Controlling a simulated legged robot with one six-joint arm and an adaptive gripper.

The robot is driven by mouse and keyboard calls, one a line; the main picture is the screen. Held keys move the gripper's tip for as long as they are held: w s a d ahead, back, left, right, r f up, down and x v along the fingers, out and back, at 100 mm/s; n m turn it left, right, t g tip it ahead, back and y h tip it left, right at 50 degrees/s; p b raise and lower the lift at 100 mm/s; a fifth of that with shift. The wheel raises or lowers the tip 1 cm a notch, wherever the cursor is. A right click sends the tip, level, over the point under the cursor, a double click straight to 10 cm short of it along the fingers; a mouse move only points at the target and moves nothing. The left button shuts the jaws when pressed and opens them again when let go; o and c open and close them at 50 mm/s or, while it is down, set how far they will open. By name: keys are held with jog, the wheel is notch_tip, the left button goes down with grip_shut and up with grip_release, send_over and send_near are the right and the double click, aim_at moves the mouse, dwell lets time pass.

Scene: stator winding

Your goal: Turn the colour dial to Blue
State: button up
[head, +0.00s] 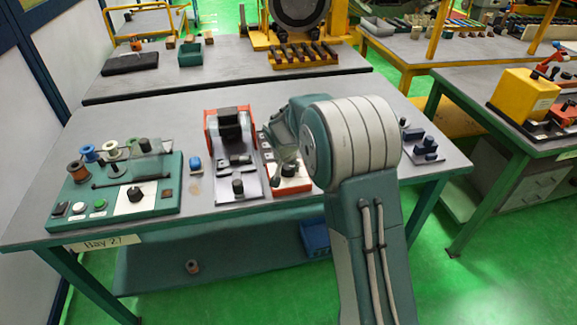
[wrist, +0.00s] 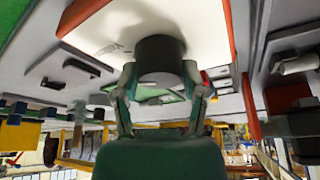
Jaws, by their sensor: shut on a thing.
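My gripper (wrist: 160,85) is shut on a dark round knob (wrist: 161,58) on a white panel with orange-red edges, with one finger on each side. In the head view my gripper (head: 279,165) is partly hidden by my own arm, over the orange-red unit with a white top (head: 292,178). Another black dial (head: 135,194) stands on a white plate on the green console (head: 70,195) at left. I cannot tell which knob is the colour dial. No colour marks or pointer setting are readable.
Coloured spools (head: 88,152) stand at the back of the console. A small blue part (head: 195,164) and an orange-framed machine (head: 230,125) stand between console and gripper. Dark blue blocks (head: 425,148) lie at the right. The table's back strip (head: 160,110) is clear.

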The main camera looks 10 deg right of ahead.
jog(key=n+y, duration=0.2)
jog(key=n, duration=0.3)
jog(key=shift+a+f+n, duration=0.1)
jog(key=shift+n, duration=0.2)
jog(key=n+y, duration=0.2)
jog(key=n, duration=0.3)
jog(key=shift+a, duration=0.1)
jog(key=shift+n, duration=0.4)
jog(key=shift+f, duration=0.1)
jog(key=o, duration=1.1)
jog(key=shift+o, duration=0.2)
